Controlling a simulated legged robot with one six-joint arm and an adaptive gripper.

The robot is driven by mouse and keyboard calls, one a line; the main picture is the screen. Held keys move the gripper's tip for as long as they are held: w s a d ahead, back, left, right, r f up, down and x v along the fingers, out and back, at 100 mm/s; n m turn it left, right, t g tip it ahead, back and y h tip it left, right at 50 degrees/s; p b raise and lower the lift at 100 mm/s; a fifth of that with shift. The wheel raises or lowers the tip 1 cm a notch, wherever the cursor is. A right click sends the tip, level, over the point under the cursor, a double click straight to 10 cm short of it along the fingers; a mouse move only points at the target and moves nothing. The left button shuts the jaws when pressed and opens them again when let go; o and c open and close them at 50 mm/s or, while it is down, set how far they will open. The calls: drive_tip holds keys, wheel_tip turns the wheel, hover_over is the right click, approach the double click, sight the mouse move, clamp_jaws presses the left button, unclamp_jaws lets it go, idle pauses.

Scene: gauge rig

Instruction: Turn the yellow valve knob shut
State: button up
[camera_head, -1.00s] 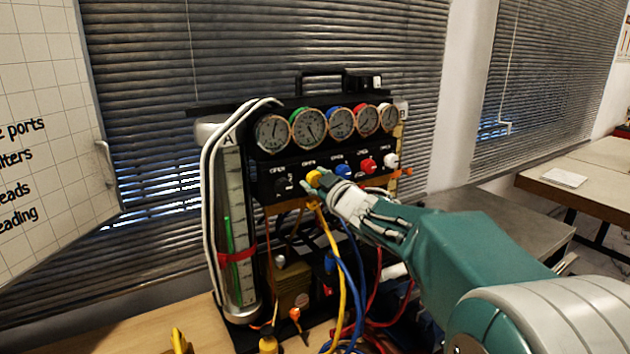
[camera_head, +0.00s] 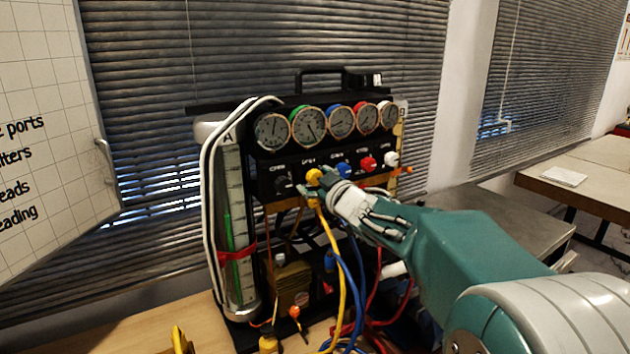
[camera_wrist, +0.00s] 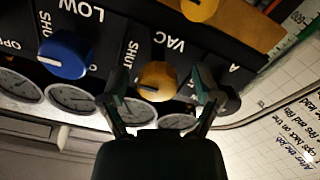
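The yellow valve knob (camera_head: 313,177) sits on the black panel below the gauges, between a black knob and the blue knob. My gripper (camera_wrist: 158,78) is open, one finger on each side of the yellow knob, with visible gaps between. In the head view my gripper (camera_head: 318,190) is at the knob, just below and right of it, and hides part of the panel.
The blue knob (camera_wrist: 66,54) is left of my fingers in the wrist view; a black knob (camera_wrist: 226,102) is close behind the right finger. Red (camera_head: 367,163) and white (camera_head: 391,159) knobs are farther right. Yellow and blue hoses (camera_head: 337,262) hang below my gripper.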

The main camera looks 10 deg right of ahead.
drive_tip(key=shift+r, duration=0.1)
drive_tip(key=v, duration=1.2)
drive_tip(key=s+d+f+m+g+h, duration=0.3)
drive_tip(key=s+f+m+g+h, duration=0.25)
drive_tip(key=s+m+h, duration=0.4)
drive_tip(key=s+a+f+g+y, duration=0.2)
drive_tip(key=s+a+f+g, duration=0.1)
drive_tip(key=s, duration=0.4)
drive_tip(key=s+a+f+g+y, duration=0.2)
drive_tip(key=s+a+f+g, duration=0.1)
drive_tip(key=s+f, duration=0.3)
drive_tip(key=shift+s+a+f+n, duration=0.2)
drive_tip(key=shift+s+a+n, duration=0.2)
drive_tip(key=shift+s, duration=0.8)
